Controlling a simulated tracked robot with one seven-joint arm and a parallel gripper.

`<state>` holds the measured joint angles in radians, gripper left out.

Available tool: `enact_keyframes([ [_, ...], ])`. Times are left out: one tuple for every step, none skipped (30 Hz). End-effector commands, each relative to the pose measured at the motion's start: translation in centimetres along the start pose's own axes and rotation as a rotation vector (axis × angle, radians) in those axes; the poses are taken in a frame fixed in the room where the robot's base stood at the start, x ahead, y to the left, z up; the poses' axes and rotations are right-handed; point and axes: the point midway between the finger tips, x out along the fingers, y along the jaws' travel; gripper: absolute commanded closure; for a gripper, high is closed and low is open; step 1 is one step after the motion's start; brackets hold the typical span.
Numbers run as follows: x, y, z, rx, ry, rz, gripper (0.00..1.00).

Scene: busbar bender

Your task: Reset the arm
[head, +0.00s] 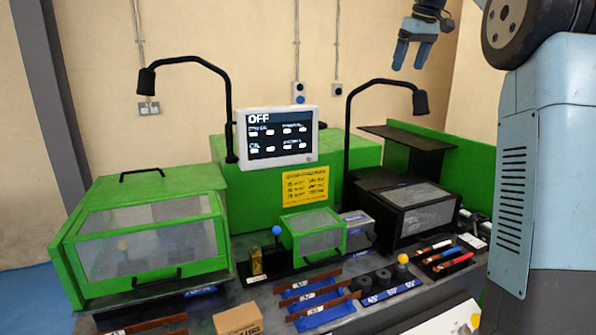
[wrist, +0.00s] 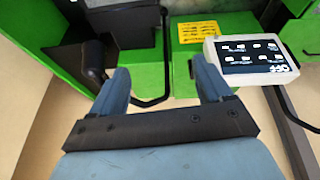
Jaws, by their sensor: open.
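My gripper (head: 407,58) is at the top right of the head view, raised above the bench and well clear of everything on it. Its two blue fingers point down, stand apart and hold nothing. The wrist view also shows the open fingers (wrist: 168,82) with a gap between them. My blue-grey arm fills the right side of the head view. Beyond the fingers the wrist view shows the screen (wrist: 255,56), a yellow sign (wrist: 198,32) and a black lamp arm.
The bench holds a green machine with a clear-windowed cover (head: 150,240), a small green guard (head: 316,237) and a black box (head: 405,205). Two black lamps (head: 147,82) (head: 420,102) arch above it. The screen (head: 277,136) reads OFF. A cardboard box (head: 238,319) sits at the front.

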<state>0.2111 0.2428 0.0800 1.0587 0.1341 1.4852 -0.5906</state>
Motion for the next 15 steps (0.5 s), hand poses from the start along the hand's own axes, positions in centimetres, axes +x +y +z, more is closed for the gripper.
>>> enact_keyframes([
  [-0.4, -1.1, 0.8, 0.01, 0.0, 0.006, 0.22],
  [-0.6, -1.6, 1.2, 0.018, 0.0, 0.01, 0.22],
  [-0.7, -2.2, 1.8, 0.03, 0.0, 0.015, 0.22],
  [-0.8, -2.7, 2.3, 0.037, 0.001, 0.019, 0.22],
  [-0.9, -3.2, 2.8, 0.045, 0.0, 0.022, 0.22],
  [-1.0, -3.9, 3.4, 0.056, 0.001, 0.026, 0.22],
  [-1.1, -4.4, 3.9, 0.063, 0.002, 0.029, 0.22],
  [-1.1, -4.9, 4.4, 0.071, 0.002, 0.032, 0.22],
  [-1.2, -5.6, 5.1, 0.082, 0.003, 0.036, 0.22],
  [-1.3, -6.1, 5.7, 0.089, 0.004, 0.04, 0.22],
  [-1.3, -6.6, 6.2, 0.098, 0.004, 0.043, 0.22],
  [-1.3, -7.2, 7.0, 0.108, 0.006, 0.048, 0.22],
  [-1.3, -7.7, 7.6, 0.115, 0.006, 0.051, 0.22],
  [-1.3, -8.2, 8.2, 0.124, 0.006, 0.054, 0.22],
  [-1.2, -8.8, 9.0, 0.133, 0.008, 0.058, 0.22],
])
